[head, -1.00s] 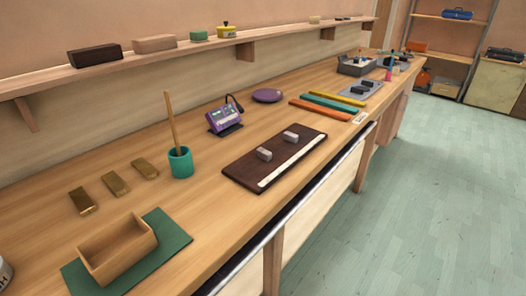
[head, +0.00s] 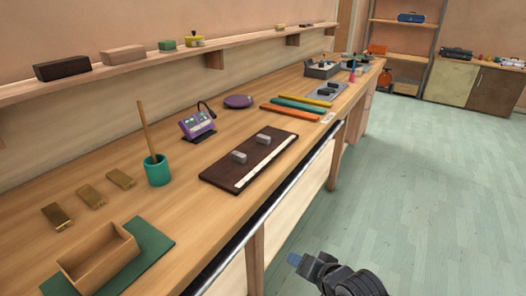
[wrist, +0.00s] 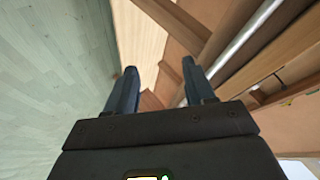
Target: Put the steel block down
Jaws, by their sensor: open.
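Two small grey blocks that look like steel, a nearer one (head: 239,157) and a farther one (head: 263,139), sit apart on a dark brown board (head: 222,172) with a pale strip along its front edge. The board lies on the wooden workbench (head: 200,225). My gripper (wrist: 160,78) is open in the wrist view, with nothing between its fingers. In the head view my gripper (head: 294,259) shows at the bottom, over the floor in front of the bench and well away from the blocks.
Left of the board stand a teal cup (head: 158,170) with a stick, several brass bars (head: 91,196) and an open wooden box (head: 100,262) on a green mat (head: 152,243). A purple device (head: 197,124) and coloured bars (head: 300,107) are farther back. The floor (head: 420,180) is clear.

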